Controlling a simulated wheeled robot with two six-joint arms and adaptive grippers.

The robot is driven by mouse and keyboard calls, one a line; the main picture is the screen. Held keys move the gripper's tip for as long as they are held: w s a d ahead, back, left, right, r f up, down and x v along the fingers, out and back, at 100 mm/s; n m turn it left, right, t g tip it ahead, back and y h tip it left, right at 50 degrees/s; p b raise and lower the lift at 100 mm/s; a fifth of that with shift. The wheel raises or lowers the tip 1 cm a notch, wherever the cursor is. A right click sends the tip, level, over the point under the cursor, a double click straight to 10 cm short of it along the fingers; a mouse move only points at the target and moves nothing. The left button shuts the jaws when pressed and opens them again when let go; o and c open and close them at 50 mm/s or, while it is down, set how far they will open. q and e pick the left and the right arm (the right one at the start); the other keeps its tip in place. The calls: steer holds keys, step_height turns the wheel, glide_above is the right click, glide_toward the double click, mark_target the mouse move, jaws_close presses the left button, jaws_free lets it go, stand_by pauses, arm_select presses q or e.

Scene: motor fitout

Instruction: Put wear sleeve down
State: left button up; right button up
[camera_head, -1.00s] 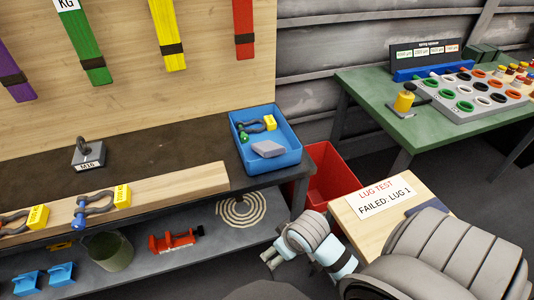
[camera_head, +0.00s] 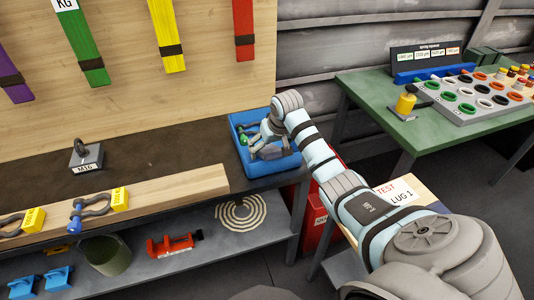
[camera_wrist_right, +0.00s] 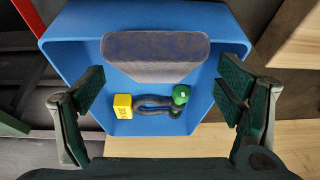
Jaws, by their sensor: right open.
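The wear sleeve, a grey-blue block with a rounded edge (camera_wrist_right: 155,58), lies in the blue tray (camera_wrist_right: 225,25). In the head view the tray (camera_head: 290,166) stands at the bench's right end, and my right gripper largely hides what lies in it. My right gripper (camera_head: 264,146) is over the tray, pointing down. In the wrist view its two dark green pads (camera_wrist_right: 160,88) are wide apart, one on each side of the tray's contents. The sleeve shows between them with a gap on both sides, so the gripper is empty. My left gripper is not in view.
A shackle with a green pin and yellow tag (camera_wrist_right: 152,105) lies in the tray beside the sleeve. Another tagged shackle (camera_head: 92,208) rests on a wooden beam (camera_head: 190,184). A red bin (camera_head: 313,215) stands below the tray. The dark bench top (camera_head: 150,155) has free room.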

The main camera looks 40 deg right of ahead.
mark_target(269, 149)
steer(key=x, duration=0.2)
steer(key=b+x, duration=0.1)
steer(key=x, duration=0.3)
steer(key=shift+w+d+r+b, duration=0.2)
steer(key=shift+w+d+b, duration=0.1)
steer(key=shift+w, duration=0.05)
steer(key=shift+r, duration=0.1)
steer(key=c, duration=1.4)
steer(key=shift+r, duration=0.1)
